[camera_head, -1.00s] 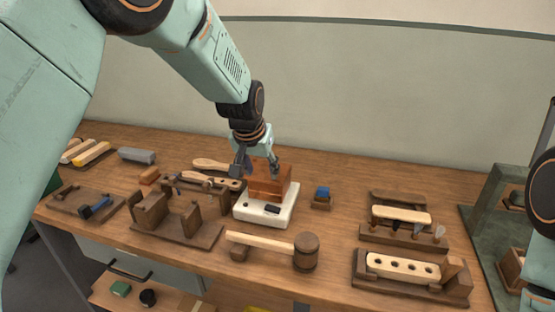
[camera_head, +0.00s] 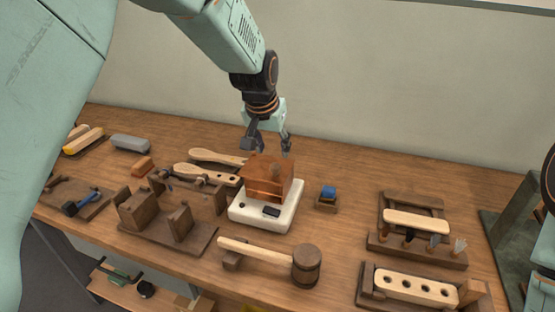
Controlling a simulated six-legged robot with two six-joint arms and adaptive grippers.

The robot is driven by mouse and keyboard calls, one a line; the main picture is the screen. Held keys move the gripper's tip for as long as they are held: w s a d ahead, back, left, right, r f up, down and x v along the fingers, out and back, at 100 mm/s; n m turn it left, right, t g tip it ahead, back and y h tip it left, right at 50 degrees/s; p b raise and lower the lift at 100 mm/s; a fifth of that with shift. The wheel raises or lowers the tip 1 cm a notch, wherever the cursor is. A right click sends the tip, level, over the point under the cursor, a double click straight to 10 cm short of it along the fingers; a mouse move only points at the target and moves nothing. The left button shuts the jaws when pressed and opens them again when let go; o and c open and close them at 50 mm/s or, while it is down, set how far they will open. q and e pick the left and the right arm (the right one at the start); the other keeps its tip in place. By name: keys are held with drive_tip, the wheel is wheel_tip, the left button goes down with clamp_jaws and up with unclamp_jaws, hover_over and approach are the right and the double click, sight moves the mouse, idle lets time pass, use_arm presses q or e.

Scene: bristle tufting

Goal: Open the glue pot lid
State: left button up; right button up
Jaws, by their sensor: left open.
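The glue pot (camera_head: 265,188) is a copper-brown box standing on a white heater base (camera_head: 262,214) in the middle of the bench. Its flat top, the lid (camera_head: 259,164), has a small knob (camera_head: 276,171) and appears to lie closed on the pot. My left gripper (camera_head: 267,148) is open and empty, fingers pointing down, just above and behind the lid, apart from the knob as far as I can tell. Only a bit of my right arm shows at the right edge; its gripper is out of view.
A wooden mallet (camera_head: 306,266) lies in front of the pot. Wooden-handled brushes (camera_head: 205,174) and a wooden fixture (camera_head: 138,208) stand to the left. Bench behind the pot is clear.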

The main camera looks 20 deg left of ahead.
sight(275, 166)
use_arm(q)
drive_tip(key=f, duration=0.3)
drive_tip(key=shift+a+f, duration=0.2)
drive_tip(key=shift+f, duration=0.05)
drive_tip(key=x, duration=0.4)
drive_tip(key=shift+w+d+r+b, duration=0.1)
drive_tip(key=shift+w+d+b, duration=0.15)
drive_tip(key=shift+w, duration=0.2)
drive_tip(key=shift+s+a+r, duration=0.25)
drive_tip(key=shift+s+r, duration=0.05)
drive_tip(key=shift+s, duration=0.15)
drive_tip(key=shift+w+d+f, duration=0.15)
drive_tip(key=shift+w+f, duration=0.1)
drive_tip(key=shift+w, duration=0.15)
drive_tip(key=c, duration=0.4)
drive_tip(key=shift+c, duration=0.9)
drive_tip(key=shift+s+r, duration=0.1)
drive_tip(key=shift+s, duration=0.05)
clamp_jaws()
